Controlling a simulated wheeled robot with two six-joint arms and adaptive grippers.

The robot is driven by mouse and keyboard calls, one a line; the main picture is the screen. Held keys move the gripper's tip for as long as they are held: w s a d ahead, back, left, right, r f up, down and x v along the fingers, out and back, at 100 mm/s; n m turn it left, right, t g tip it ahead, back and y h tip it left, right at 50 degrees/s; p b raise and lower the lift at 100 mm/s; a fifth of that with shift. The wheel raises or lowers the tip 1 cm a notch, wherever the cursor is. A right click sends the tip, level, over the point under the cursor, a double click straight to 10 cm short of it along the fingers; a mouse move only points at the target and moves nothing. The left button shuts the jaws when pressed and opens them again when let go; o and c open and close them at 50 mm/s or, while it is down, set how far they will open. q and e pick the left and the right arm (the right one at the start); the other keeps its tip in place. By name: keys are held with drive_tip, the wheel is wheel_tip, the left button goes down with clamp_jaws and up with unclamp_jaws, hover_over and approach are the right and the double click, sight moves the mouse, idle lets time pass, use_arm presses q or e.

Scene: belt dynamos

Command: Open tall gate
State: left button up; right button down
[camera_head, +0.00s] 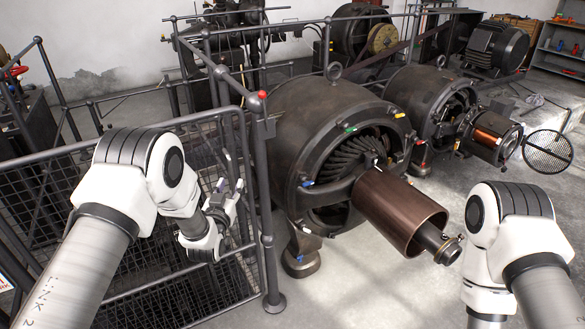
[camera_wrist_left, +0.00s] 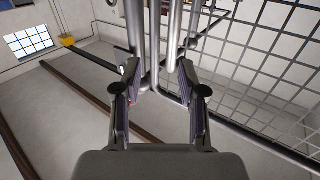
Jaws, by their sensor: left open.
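The tall gate (camera_head: 235,146) is a dark tubular frame filled with wire mesh, at the left of the head view. It stands beside a grey post (camera_head: 268,215) with a red-topped fitting. My left gripper (camera_head: 232,190) is in front of the mesh, near the post, with its fingers apart. In the left wrist view, my open left gripper (camera_wrist_left: 160,75) points toward grey vertical tubes (camera_wrist_left: 174,35), which appear between or beyond the fingertips; contact cannot be told. Mesh (camera_wrist_left: 275,50) shows at the right there. My right arm is at the lower right of the head view; its gripper is out of sight.
A large dark dynamo (camera_head: 310,115) with a brown cylinder (camera_head: 397,210) stands just right of the post. More machines and railings fill the back. A round mesh guard (camera_head: 548,152) is at the right. Bare concrete floor (camera_head: 365,290) lies in the front middle.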

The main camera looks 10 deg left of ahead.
sight(230, 170)
use_arm(q)
drive_tip(key=w, duration=0.2)
drive_tip(key=w+a, duration=0.1)
drive_tip(key=w, duration=0.2)
drive_tip(key=w+p, duration=0.1)
drive_tip(key=w, duration=0.1)
drive_tip(key=shift+w+a+r, duration=0.15)
drive_tip(key=shift+w+r, duration=0.1)
drive_tip(key=shift+w, duration=0.05)
drive_tip(key=shift+w+a, duration=0.1)
drive_tip(key=shift+w, duration=0.1)
drive_tip(key=shift+a+f, duration=0.15)
drive_tip(key=shift+a, duration=0.1)
drive_tip(key=shift+d, duration=0.1)
clamp_jaws()
